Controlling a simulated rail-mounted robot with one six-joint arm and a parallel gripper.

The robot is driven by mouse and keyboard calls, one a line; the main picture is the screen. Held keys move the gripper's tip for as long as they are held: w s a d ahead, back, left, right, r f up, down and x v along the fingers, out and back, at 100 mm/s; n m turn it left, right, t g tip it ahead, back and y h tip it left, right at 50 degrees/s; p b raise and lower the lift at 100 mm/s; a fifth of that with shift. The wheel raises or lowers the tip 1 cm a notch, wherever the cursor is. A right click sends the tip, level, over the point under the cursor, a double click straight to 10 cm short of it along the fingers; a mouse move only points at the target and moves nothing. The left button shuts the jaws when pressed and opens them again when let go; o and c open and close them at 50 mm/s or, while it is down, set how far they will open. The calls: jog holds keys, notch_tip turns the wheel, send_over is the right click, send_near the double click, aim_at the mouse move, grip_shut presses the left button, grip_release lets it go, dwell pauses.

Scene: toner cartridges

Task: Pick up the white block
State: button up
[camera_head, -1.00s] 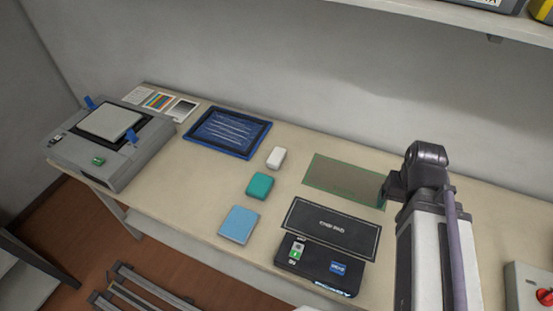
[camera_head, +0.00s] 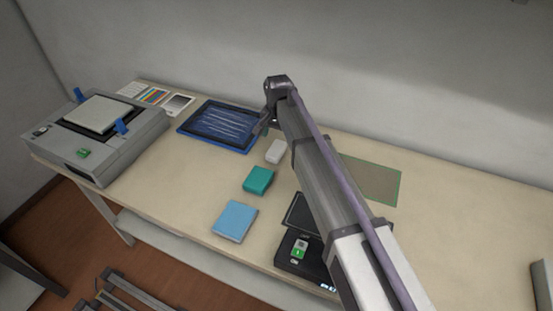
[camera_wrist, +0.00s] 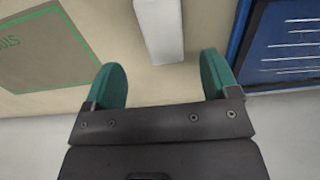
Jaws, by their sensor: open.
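The white block (camera_head: 276,151) lies on the table between the blue-framed tray and the teal block in the head view. In the wrist view the white block (camera_wrist: 160,28) is at the top centre, just beyond the gap between my fingertips and cut off by the frame's edge. My gripper (camera_wrist: 165,80) is open, with two teal fingers apart and nothing between them. In the head view my gripper (camera_head: 264,130) is partly hidden by my wrist, at the back of the table behind the block. I cannot tell its height above the table.
A teal block (camera_head: 258,180) and a light blue pad (camera_head: 235,221) lie in front of the white block. A blue-framed tray (camera_head: 182,131) is to its left, also in the wrist view (camera_wrist: 243,40). A green-edged mat (camera_head: 385,181) lies to the right, and a grey machine (camera_head: 140,140) far left.

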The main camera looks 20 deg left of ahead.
aim_at(277, 148)
jog(key=f+b, duration=0.5)
jog(key=f, duration=0.2)
jog(key=shift+a+f+b, duration=0.1)
jog(key=shift+a+b, duration=0.1)
jog(key=shift+b, duration=0.15)
jog(key=shift+r, duration=0.25)
jog(key=c, duration=1)
